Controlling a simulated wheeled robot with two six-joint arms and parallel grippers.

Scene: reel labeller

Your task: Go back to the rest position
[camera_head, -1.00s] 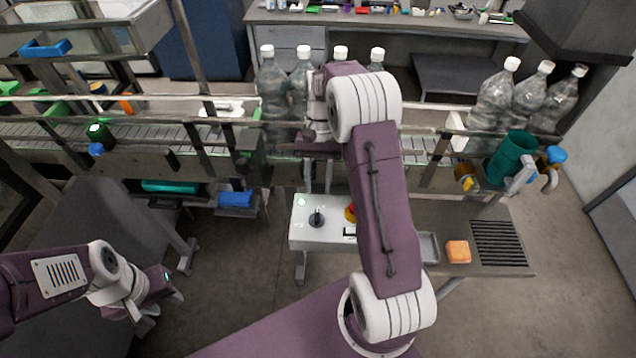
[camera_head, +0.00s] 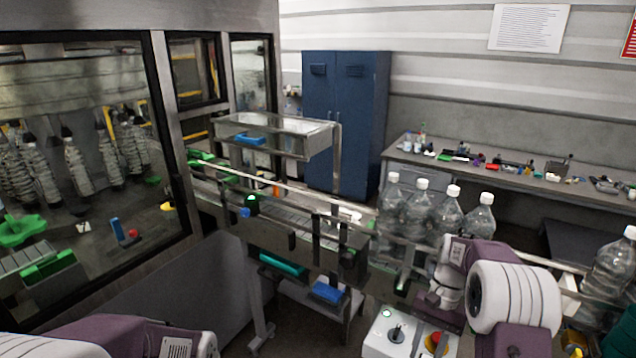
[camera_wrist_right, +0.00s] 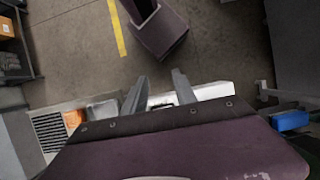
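My right arm comes in at the lower right of the head view, its wrist above a white control box (camera_head: 383,345). In the right wrist view my right gripper (camera_wrist_right: 159,88) has its two fingers apart with nothing between them; part of the white control box (camera_wrist_right: 212,91) shows just beyond them. My left arm shows only as a purple and white link at the bottom left of the head view. Its gripper is out of the picture.
A conveyor (camera_head: 300,222) with several clear bottles (camera_head: 420,210) runs behind the control box. A glass-walled machine (camera_head: 160,130) stands at left, a blue cabinet (camera_head: 345,120) behind. The wrist view shows bare floor (camera_wrist_right: 75,55), an orange block (camera_wrist_right: 73,118) and a blue bin (camera_wrist_right: 290,121).

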